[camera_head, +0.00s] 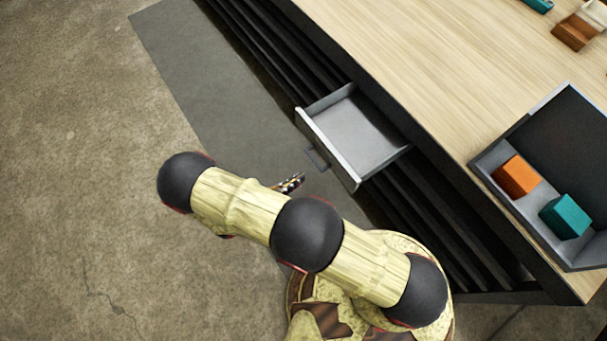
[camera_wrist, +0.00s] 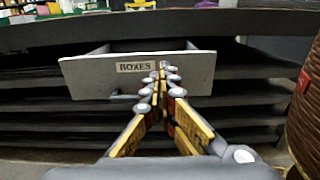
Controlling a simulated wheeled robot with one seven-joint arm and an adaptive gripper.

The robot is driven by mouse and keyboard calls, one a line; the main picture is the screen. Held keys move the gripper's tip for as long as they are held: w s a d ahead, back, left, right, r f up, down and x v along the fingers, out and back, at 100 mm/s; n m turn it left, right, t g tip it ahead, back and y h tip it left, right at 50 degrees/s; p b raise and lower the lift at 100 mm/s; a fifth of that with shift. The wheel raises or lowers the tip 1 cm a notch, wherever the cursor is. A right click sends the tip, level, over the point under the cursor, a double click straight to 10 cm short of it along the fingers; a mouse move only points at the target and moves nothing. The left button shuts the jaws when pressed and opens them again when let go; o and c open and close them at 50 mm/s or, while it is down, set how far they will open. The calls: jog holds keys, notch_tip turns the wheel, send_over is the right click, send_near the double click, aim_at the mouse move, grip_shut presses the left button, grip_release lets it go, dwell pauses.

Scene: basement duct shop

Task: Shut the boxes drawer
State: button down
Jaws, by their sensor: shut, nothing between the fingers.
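The boxes drawer (camera_head: 353,136) stands pulled out from the dark cabinet under the wooden worktop, and its grey inside looks empty. In the wrist view its light grey front (camera_wrist: 88,76) faces me, with a "BOXES" label and a dark handle (camera_wrist: 125,98) low on it. My gripper (camera_wrist: 163,68) is shut and empty, its fingertips in front of the drawer front, just right of the label. In the head view my gripper (camera_head: 300,180) is partly hidden by my arm and sits a little below the handle (camera_head: 316,158). I cannot tell whether the fingertips touch the front.
The wooden worktop (camera_head: 440,60) bears a grey open bin (camera_head: 490,160) with an orange box (camera_head: 517,176) and a teal box (camera_head: 565,216). Dark shut drawer fronts or slats (camera_head: 260,45) line the cabinet. A dark floor mat (camera_head: 190,70) and bare concrete (camera_head: 80,170) lie clear in front.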

aim_at(334, 156)
jog(key=b+x, duration=0.2)
jog(key=x, duration=0.9)
jog(key=shift+w+d+b, duration=0.25)
jog(key=shift+d+b, duration=0.05)
jog(key=shift+b, duration=0.05)
jog(key=p+x, duration=0.1)
jog(key=x, duration=2.4)
jog(key=shift+p, duration=0.3)
jog(key=shift+w+d, duration=0.3)
jog(key=shift+a, duration=0.1)
jog(key=shift+s+a+f, duration=0.1)
jog(key=shift+s+a, duration=0.05)
jog(key=shift+a, duration=0.1)
jog(key=p+v, duration=0.2)
jog(key=v, duration=1.1)
jog(key=shift+s, duration=0.25)
